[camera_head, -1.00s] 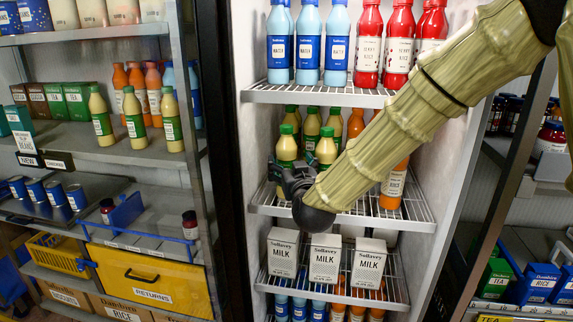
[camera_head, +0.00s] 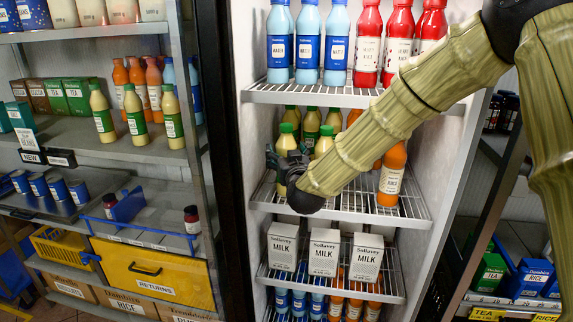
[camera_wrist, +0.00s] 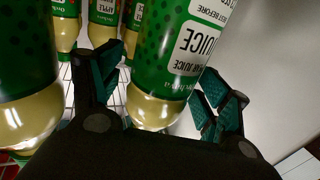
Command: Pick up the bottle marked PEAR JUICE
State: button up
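Pale yellow bottles with green caps stand on the fridge's middle shelf, including a front-left one (camera_head: 286,142) and one (camera_head: 324,142) right of it. My gripper (camera_head: 276,160) is at the front-left bottle, and my arm hides part of the row. In the wrist view, my gripper's dark green fingers (camera_wrist: 155,95) are spread on either side of a bottle with a green label (camera_wrist: 180,50). "JUICE" is readable on it; the word before it is not clear. Contact with the fingers cannot be told. Another green-labelled bottle (camera_wrist: 28,75) stands close outside the left finger.
Orange juice bottles (camera_head: 392,175) stand right of my forearm on the same shelf. Milk cartons (camera_head: 324,253) stand on the shelf below, blue and red bottles (camera_head: 336,45) above.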

jog(key=c, duration=1)
jog(key=shift+r, duration=0.1)
jog(key=shift+c, duration=1.3)
jog(key=shift+r, duration=0.1)
